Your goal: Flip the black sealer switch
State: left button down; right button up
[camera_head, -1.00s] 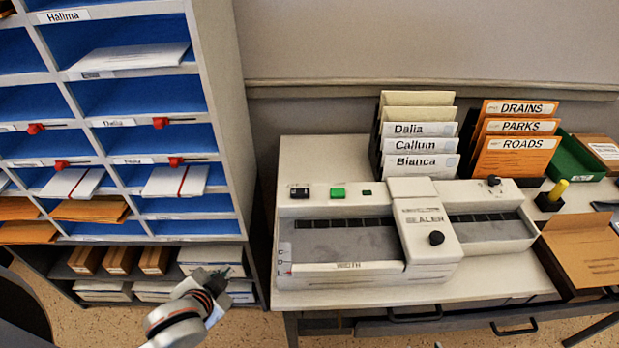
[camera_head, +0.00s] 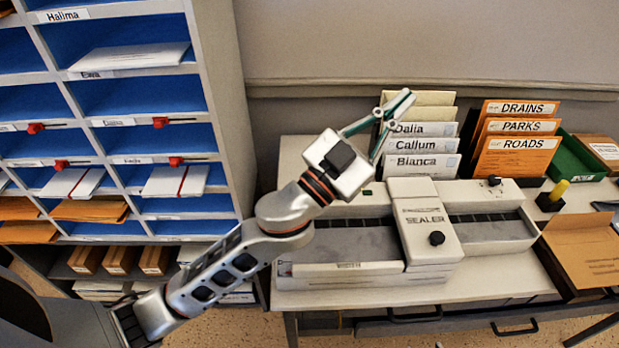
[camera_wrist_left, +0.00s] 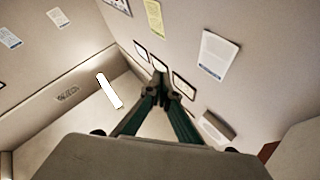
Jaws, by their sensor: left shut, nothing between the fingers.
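The sealer (camera_head: 425,222) is a pale machine on the desk, with a housing marked SEALER and a round black knob (camera_head: 436,238). My left gripper (camera_head: 398,106) is raised over the rear of the sealer, in front of the name cards, pointing up and to the right. Its fingers are together and empty. In the left wrist view the closed fingertips (camera_wrist_left: 160,82) point toward walls with papers. My right gripper is not in view.
Name cards (camera_head: 420,162) and orange folders (camera_head: 517,143) stand behind the sealer. A green tray (camera_head: 575,158) and an orange envelope (camera_head: 585,245) are at the right. A pigeonhole shelf (camera_head: 220,110) stands close on the left.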

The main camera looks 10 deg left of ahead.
pick_arm(q)
jog(key=s+d+m+g+h, duration=0.7)
jog(key=s+d+m+g, duration=0.3)
jog(key=d+m+g, duration=0.6)
notch_tip(320, 180, down, 11)
jog(key=s+a+n+g+y, duration=0.1)
jog(key=a+n+g+y, duration=0.15)
jog(key=g+y, duration=0.5)
jog(key=w+a+f+n+t+y, duration=0.2)
jog(key=w+a+y, duration=0.2)
jog(key=a, duration=0.2)
jog(key=w+a+f+n+t+y, duration=0.1)
jog(key=w+a+f+y, duration=0.25)
jog(key=a, duration=0.25)
jog(key=w+a+r+n+t+y, duration=0.1)
jog(key=w+a+r+n+y, duration=0.2)
jog(key=a, duration=0.5)
jog(key=w+a+r+n+t+y, duration=0.1)
jog(key=w+a+r+n+y, duration=0.2)
jog(key=a, duration=0.6)
jog(key=shift+w+a+r+n+y, duration=0.2)
jog(key=shift+w+r+n+y, duration=0.15)
jog(key=shift+w+n, duration=0.55)
